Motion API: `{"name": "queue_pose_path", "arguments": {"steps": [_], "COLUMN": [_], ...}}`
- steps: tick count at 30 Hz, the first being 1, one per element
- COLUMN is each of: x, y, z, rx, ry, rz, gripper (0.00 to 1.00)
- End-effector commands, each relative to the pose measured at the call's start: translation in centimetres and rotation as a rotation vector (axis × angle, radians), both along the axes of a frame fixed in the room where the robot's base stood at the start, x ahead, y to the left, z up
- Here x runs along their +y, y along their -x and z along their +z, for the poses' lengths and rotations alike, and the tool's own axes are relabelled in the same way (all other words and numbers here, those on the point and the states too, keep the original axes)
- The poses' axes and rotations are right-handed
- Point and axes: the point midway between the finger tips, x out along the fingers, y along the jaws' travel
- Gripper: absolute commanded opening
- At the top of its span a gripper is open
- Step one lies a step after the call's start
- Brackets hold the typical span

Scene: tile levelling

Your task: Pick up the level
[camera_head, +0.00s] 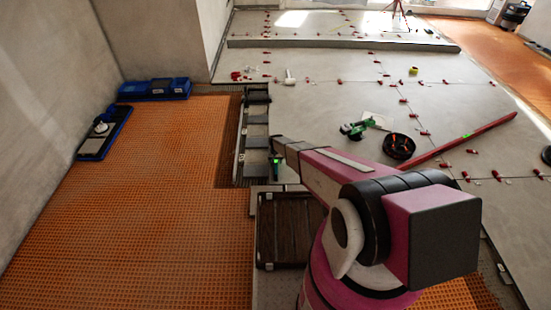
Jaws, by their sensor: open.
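The level (478,131) is a long red bar with a small green vial. It lies on the grey tiles at the right, slanting from lower left to upper right; part of its near end is hidden behind my arm. My gripper (276,168) is small and dark in this view, with a green spot on it. It is open at the far end of my pink and white arm, well to the left of the level and apart from it.
A black round suction cup (398,146) and a green tool (356,129) lie left of the level. Red levelling clips dot the tile joints. Blue trays (154,89) stand by the left wall. The orange mat (150,210) is largely clear.

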Motion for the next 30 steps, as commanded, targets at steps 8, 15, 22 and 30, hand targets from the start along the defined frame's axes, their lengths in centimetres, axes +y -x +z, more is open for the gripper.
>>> {"name": "queue_pose_path", "arguments": {"steps": [8,15,22,30], "x": [0.0,0.0,0.0,0.0], "y": [0.0,0.0,0.0,0.1], "z": [-0.7,-0.7,-0.6,0.9], "rx": [0.000,0.000,0.000,-0.001], "ry": [0.000,0.000,0.000,0.000], "rz": [0.000,0.000,0.000,0.000], "gripper": [0.53,0.00,0.00,0.01]}}
